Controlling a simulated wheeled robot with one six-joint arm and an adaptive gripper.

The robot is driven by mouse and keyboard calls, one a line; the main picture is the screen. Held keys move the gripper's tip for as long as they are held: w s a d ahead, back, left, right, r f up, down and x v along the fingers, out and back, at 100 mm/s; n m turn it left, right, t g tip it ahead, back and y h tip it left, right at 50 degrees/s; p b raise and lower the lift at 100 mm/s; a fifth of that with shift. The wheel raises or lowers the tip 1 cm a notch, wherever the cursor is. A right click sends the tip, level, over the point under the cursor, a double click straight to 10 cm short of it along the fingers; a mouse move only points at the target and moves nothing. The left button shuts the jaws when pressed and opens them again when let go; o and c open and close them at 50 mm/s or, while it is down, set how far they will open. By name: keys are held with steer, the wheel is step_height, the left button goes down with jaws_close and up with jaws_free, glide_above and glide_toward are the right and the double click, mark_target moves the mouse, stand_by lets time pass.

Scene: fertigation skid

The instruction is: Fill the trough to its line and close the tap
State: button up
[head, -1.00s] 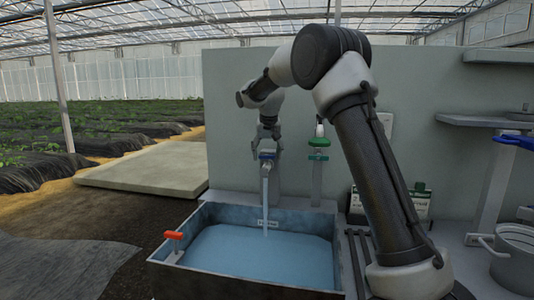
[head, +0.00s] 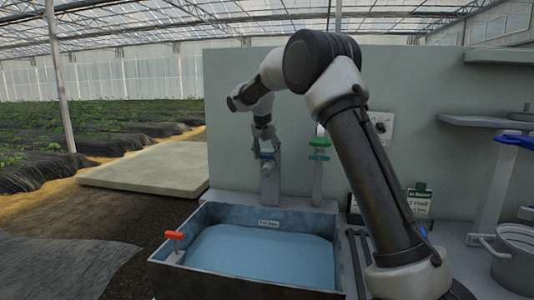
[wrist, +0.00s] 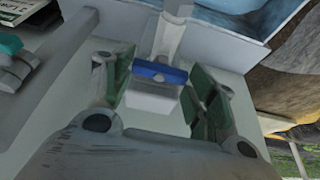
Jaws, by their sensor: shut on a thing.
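The blue-handled tap (head: 268,185) stands behind the trough (head: 215,272). Its blue handle (wrist: 160,72) shows between the fingers in the wrist view. My gripper (head: 264,143) is shut on this handle from above. No stream falls from the spout. Blue water (head: 260,258) covers the trough floor, its far edge close below a small white label (head: 268,223) on the back wall. The label's text and its exact line are too small to read against the water.
A green-handled tap (head: 319,155) stands just right of the blue one. An orange-handled drain fitting (head: 174,236) is at the trough's left edge. A metal pot (head: 514,262), a sign (head: 419,199) and a shelf (head: 480,121) are on the right. A pale slab (head: 145,170) lies left.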

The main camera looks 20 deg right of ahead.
steer(key=o, duration=1)
steer(key=v, duration=1.2)
steer(key=shift+d, duration=0.1)
